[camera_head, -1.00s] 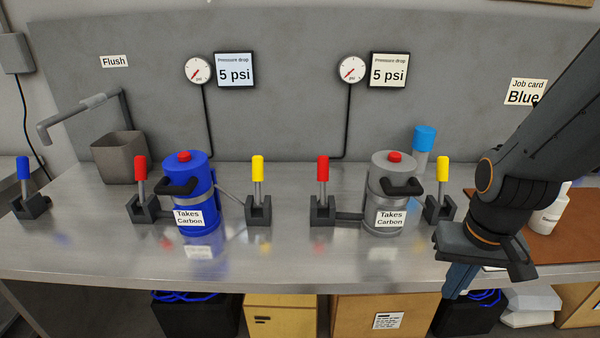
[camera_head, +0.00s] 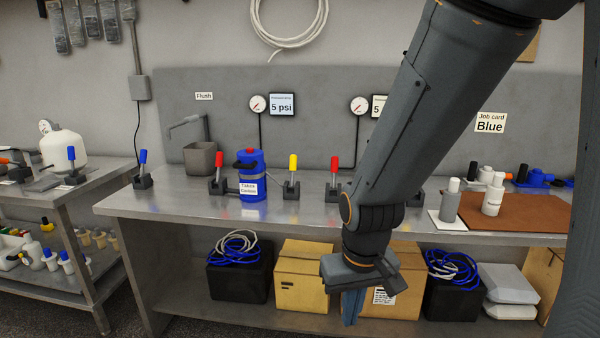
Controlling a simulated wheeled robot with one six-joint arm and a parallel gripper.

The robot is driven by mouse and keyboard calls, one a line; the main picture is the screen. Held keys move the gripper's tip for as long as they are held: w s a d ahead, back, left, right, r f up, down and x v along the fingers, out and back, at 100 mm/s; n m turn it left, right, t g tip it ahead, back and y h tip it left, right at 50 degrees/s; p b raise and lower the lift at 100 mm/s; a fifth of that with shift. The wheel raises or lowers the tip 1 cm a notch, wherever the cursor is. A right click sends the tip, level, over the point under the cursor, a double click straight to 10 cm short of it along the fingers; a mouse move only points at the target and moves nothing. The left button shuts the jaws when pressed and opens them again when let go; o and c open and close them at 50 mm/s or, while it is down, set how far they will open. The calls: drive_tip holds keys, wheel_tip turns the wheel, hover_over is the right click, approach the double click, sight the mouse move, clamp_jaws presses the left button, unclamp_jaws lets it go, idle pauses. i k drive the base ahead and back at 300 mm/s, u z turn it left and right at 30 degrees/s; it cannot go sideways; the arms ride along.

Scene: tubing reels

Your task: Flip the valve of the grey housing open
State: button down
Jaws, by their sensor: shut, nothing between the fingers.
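My arm crosses in front of the grey housing and hides it in the head camera view. The red-handled valve (camera_head: 333,172) on its left side shows, its handle upright. Of the valve on its right, only a bit of dark base shows past my arm, and its yellow handle is hidden. My gripper (camera_head: 352,312) is shut and empty, pointing down in front of the bench's front edge, well below the valves.
The blue housing (camera_head: 252,181) stands left between a red-handled valve (camera_head: 219,170) and a yellow-handled valve (camera_head: 292,171). Boxes (camera_head: 303,270) sit under the steel bench (camera_head: 165,203). A side table (camera_head: 82,184) is at left.

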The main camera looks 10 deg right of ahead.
sight(335, 168)
drive_tip(key=u, duration=0.85)
drive_tip(key=i, duration=0.95)
drive_tip(key=u, duration=0.75)
drive_tip(key=i, duration=0.8)
drive_tip(key=z, duration=0.55)
drive_tip(key=i, duration=0.65)
drive_tip(key=z, duration=1.1)
drive_tip(key=i, duration=0.4)
drive_tip(key=z, duration=0.35)
